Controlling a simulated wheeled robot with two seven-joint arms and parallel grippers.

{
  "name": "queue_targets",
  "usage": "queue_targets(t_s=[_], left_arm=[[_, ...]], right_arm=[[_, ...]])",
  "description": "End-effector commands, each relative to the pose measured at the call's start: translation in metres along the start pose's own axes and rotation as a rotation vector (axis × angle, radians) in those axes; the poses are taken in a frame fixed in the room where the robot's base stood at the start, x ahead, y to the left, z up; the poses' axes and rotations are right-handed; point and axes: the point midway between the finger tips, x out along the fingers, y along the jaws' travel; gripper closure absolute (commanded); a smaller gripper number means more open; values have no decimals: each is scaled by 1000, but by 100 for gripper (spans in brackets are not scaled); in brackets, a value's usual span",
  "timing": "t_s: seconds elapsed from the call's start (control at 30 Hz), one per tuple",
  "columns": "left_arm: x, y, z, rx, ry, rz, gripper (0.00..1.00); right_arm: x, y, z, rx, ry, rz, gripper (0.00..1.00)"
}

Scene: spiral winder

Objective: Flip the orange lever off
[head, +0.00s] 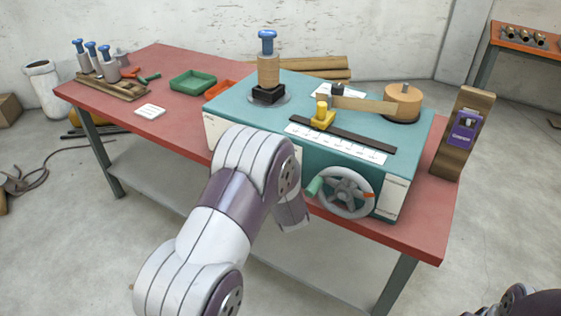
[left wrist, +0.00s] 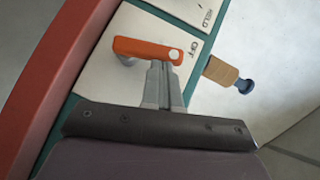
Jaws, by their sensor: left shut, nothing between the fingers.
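The orange lever (left wrist: 140,48) is in the left wrist view, on a pale panel (left wrist: 98,78) of the teal machine. Its white-dotted end lies next to the lettering OFF, with HOLD lettering farther up. A grey stub shows under its other end. My left gripper (left wrist: 158,66) is shut and empty, its tips at the lever's lower edge near the dotted end; I cannot tell whether they touch. In the head view, my left arm hides the lever and most of this gripper at the front of the teal machine (head: 300,96). My right gripper is not in view.
A grey handwheel (head: 345,192) with a green handle is on the machine's front. A wooden spool (head: 268,72) with a blue knob and a yellow block (head: 323,116) are on top. The red table (head: 180,120) holds a green tray (head: 193,81) at left.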

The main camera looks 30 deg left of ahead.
Motion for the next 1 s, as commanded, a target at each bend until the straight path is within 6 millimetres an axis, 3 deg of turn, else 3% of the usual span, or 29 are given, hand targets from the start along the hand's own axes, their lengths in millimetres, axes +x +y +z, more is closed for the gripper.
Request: queue_targets(t_s=[0.03, 0.3, 1.0], left_arm=[[0, -11, 0, -24, -2, 26, 100], [7, -12, 8, -150, -3, 148, 100], [13, -11, 14, -163, -3, 160, 100]], right_arm=[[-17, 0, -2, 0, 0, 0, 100], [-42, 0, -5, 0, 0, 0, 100], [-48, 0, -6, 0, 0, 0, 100]])
